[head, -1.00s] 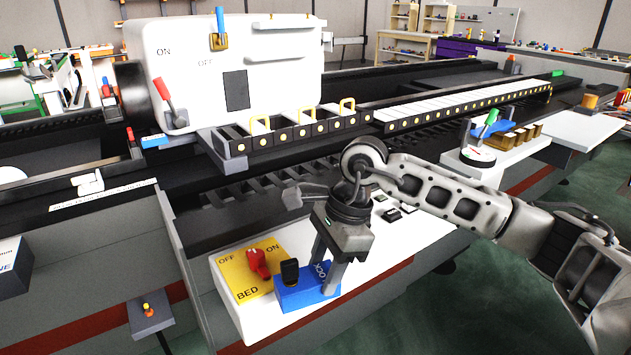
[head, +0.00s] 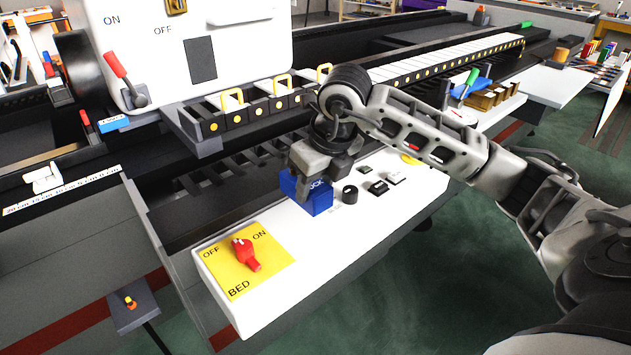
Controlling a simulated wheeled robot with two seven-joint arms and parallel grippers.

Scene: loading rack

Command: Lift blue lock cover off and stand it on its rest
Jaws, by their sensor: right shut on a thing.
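My right gripper (head: 309,188) is shut on the blue lock cover (head: 320,204), over the white control panel (head: 300,257). The cover's lettering is partly hidden by my fingers. I cannot tell whether its underside touches the panel or hangs just above it. A dark round knob (head: 349,194) stands close to the right of the cover. The rest for the cover is not clearly seen. My left gripper is out of view.
A red switch (head: 245,254) sits on the yellow BED plate (head: 268,266) at the panel's near end. Small black buttons (head: 378,187) lie right of the cover.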

